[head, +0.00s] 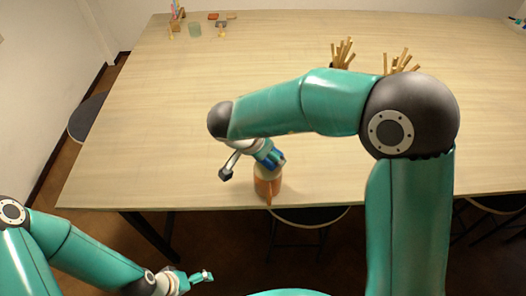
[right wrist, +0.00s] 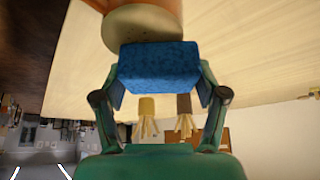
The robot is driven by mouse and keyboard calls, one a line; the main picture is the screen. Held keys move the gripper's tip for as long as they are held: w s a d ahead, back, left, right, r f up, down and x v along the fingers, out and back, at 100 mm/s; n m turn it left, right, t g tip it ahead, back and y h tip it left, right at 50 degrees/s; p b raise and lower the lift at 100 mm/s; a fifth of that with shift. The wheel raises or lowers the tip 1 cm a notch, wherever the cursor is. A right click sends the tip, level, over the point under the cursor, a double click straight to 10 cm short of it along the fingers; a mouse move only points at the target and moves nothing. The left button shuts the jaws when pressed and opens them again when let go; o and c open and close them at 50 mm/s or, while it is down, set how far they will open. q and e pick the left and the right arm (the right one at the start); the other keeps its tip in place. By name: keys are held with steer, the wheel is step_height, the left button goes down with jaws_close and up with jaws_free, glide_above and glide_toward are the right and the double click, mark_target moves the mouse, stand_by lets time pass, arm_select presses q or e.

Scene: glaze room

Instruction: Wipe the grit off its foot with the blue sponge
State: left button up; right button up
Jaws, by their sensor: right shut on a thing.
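A terracotta pot (head: 262,189) with a paler upper end stands near the table's front edge. A narrow ridge, like a handle, runs down its near side. In the right wrist view, which looks upside down, the pot (right wrist: 165,8) shows at the top, with its round pale, speckled foot (right wrist: 128,28) facing up in the room. My right gripper (head: 268,153) is shut on the blue sponge (right wrist: 158,70), just above the pot. The sponge overlaps the foot in view; I cannot tell whether they touch. My left gripper (head: 203,277) hangs low left, away from the table; its jaw opening is unclear.
Brushes (head: 343,52) and more brushes (head: 398,62) stand behind my right arm. A greenish cup (head: 195,30) and small coloured items (head: 222,27) lie at the far left of the table (head: 140,120). Stools (head: 305,214) stand below the front edge. The table's left part is clear.

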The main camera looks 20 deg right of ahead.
steer(key=shift+r, duration=3)
steer(key=shift+r, duration=1.5)
